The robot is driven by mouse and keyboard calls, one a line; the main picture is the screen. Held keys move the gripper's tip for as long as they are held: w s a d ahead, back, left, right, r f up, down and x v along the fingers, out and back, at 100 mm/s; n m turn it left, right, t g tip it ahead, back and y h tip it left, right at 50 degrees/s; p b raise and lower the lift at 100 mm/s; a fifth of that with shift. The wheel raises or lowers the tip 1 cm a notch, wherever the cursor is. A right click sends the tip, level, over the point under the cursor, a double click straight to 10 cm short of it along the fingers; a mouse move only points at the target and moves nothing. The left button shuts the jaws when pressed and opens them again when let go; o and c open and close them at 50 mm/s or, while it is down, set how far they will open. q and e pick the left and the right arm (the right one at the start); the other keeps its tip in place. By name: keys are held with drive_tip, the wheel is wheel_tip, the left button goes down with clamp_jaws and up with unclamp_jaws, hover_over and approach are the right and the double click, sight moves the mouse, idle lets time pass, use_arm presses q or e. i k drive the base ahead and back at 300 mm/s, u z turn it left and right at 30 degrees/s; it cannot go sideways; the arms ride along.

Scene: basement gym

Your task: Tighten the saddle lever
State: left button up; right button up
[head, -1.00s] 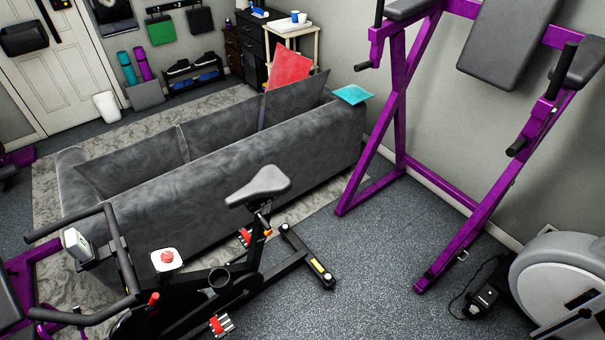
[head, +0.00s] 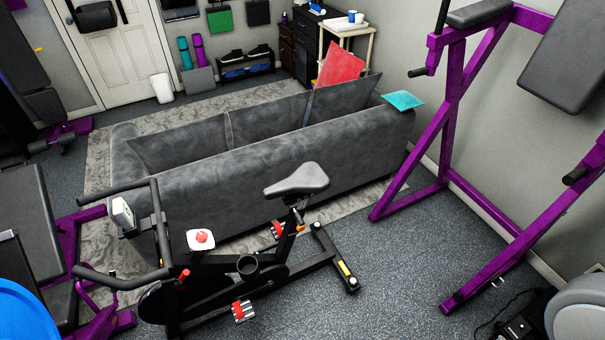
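The exercise bike (head: 215,265) stands in front of the grey sofa, with its handlebars to the left and its rear foot to the right. Its grey saddle (head: 297,180) sits on a black seat post. A small orange part, perhaps the saddle lever (head: 299,228), shows on the post below the saddle. It is too small to make out its position. Neither of my grippers is in view.
The sofa (head: 270,155) stands close behind the bike. A purple weight frame (head: 455,150) stands to the right, and a purple-framed bench (head: 40,215) to the left. A blue round object (head: 22,312) is at lower left. Speckled floor (head: 390,265) is clear right of the bike.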

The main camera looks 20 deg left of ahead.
sight(299, 219)
drive_tip(key=z, duration=3)
drive_tip(key=k, duration=0.4)
drive_tip(key=u, duration=2.25)
